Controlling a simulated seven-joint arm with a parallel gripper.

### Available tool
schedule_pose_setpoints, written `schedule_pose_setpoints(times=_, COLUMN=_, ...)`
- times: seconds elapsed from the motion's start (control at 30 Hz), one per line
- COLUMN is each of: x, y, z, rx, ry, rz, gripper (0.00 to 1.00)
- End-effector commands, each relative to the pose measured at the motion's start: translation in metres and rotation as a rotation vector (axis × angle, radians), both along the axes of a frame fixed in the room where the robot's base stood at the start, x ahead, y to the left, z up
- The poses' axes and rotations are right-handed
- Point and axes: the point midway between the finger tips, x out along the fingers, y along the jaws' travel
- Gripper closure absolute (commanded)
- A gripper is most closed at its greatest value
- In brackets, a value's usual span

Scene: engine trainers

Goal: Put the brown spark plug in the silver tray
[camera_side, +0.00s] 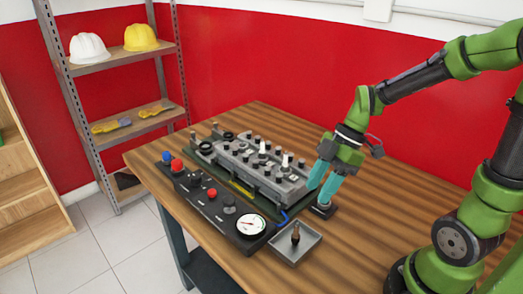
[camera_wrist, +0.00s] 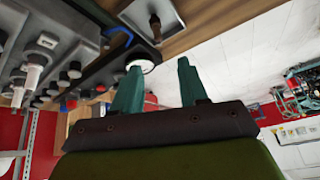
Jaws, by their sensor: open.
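The brown spark plug (camera_side: 295,234) stands roughly upright in the silver tray (camera_side: 284,253), near the table's front edge. In the wrist view the spark plug (camera_wrist: 155,27) and part of the silver tray (camera_wrist: 133,14) show at the top, beyond my fingertips. My gripper (camera_side: 318,194) has teal fingers that point down beside the right end of the engine block. It is behind and to the right of the tray in the side view, apart from the spark plug. In the wrist view my gripper (camera_wrist: 159,66) is open, with nothing between its fingers.
The grey engine block (camera_side: 262,170) with white spark plugs (camera_side: 285,160) stands left of my gripper. A black control panel (camera_side: 215,205) with a gauge (camera_side: 251,225) lies in front. A small dark block (camera_side: 323,211) sits below my fingers. The wooden table (camera_side: 355,235) is clear at right.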

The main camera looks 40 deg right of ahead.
Motion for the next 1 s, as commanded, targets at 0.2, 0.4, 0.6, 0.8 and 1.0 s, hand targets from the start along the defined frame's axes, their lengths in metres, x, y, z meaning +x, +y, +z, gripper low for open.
schedule_pose_setpoints(times=0.2, x=-0.014, y=0.005, z=0.035, rx=-0.059, ry=0.056, rz=-0.45, gripper=0.57)
schedule_pose_setpoints(times=0.4, x=-0.027, y=0.008, z=0.066, rx=0.022, ry=0.058, rz=-0.901, gripper=0.57)
schedule_pose_setpoints(times=0.6, x=-0.038, y=0.01, z=0.091, rx=0.198, ry=0.06, rz=-1.247, gripper=0.57)
schedule_pose_setpoints(times=0.8, x=-0.043, y=0.01, z=0.101, rx=0.305, ry=0.074, rz=-1.396, gripper=0.57)
schedule_pose_setpoints(times=1.0, x=-0.044, y=0.01, z=0.101, rx=0.317, ry=0.08, rz=-1.413, gripper=0.57)
